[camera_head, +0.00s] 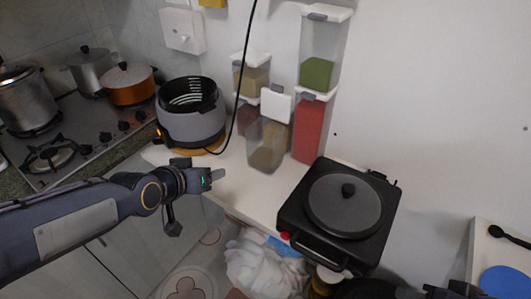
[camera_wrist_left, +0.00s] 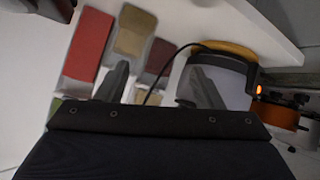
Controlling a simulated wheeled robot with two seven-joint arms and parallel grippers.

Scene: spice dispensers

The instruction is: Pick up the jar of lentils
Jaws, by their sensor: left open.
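Several clear jars with white lids stand against the back wall. One front jar (camera_head: 268,145) holds brown contents and its lid is tilted up. Behind it are a jar with tan contents (camera_head: 252,77) above one with dark reddish contents (camera_head: 247,115). To the right, a jar with green contents (camera_head: 318,72) stands on a jar with red contents (camera_head: 309,130). I cannot tell for sure which holds lentils. My left gripper (camera_head: 216,177) is open and empty, left of the front jar and apart from it. The wrist view shows its fingers and jars beyond, including the red one (camera_wrist_left: 89,43).
A grey air-fryer-like pot (camera_head: 192,128) stands left of the jars, with a black cable crossing in front. A black grill (camera_head: 335,245) sits to the right. Some white counter (camera_head: 240,185) is bare. A stove with pots is at far left. Dark parts at bottom right may be my right arm.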

